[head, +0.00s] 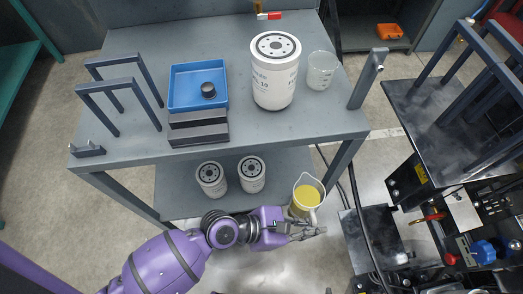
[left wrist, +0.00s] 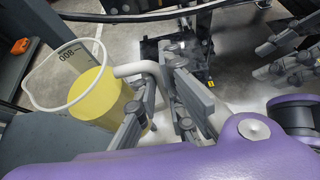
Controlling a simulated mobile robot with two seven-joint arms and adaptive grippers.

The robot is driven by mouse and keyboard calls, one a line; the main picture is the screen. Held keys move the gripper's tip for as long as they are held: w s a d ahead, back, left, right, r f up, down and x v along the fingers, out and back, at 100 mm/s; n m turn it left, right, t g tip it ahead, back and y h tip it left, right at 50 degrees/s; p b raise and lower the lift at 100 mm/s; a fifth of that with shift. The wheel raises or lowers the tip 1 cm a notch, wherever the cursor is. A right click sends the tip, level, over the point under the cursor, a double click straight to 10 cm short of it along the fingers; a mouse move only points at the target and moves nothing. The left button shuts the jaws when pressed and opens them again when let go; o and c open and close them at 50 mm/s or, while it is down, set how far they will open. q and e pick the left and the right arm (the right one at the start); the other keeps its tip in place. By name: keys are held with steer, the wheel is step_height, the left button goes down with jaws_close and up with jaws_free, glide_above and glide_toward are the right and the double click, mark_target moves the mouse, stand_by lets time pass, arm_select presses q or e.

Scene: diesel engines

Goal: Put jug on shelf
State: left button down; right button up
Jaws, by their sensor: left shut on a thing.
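The jug (head: 306,196) is a clear measuring jug with yellow liquid in it, at the right end of the bench's lower shelf (head: 190,207) in the head view. My left gripper (head: 312,231) is shut on the jug's handle, on the near side. In the left wrist view the jug (left wrist: 98,92) is tilted in the picture, and its pale handle (left wrist: 145,70) runs between the fingers of my left gripper (left wrist: 165,105). I cannot tell whether the jug's base touches the lower shelf. My right gripper is not in view.
Two white filters (head: 211,179) (head: 252,174) stand on the lower shelf, left of the jug. The bench top (head: 320,118) holds a large filter (head: 275,72), a clear beaker (head: 321,70), and a blue tray (head: 180,99). A bench leg (head: 345,158) and dark cable are close right of the jug.

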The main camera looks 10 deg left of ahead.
arm_select(q)
steer(key=w+a+f+b, duration=0.1)
steer(key=w+a+b, duration=0.1)
steer(key=w, duration=0.6)
steer(key=w+a+f+b, duration=0.2)
steer(key=w+a+b, duration=0.1)
steer(key=w, duration=0.6)
steer(key=shift+w+a, duration=0.15)
steer(key=shift+a, duration=0.1)
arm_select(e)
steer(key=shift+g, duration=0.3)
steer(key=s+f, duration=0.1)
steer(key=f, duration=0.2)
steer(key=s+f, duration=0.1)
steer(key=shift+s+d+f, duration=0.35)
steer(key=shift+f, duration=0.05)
arm_select(q)
steer(key=shift+f, duration=0.15)
steer(key=shift+f, duration=0.1)
steer(key=c, duration=1.8)
jaws_free()
steer(key=shift+f, duration=0.1)
steer(key=shift+c, duration=0.2)
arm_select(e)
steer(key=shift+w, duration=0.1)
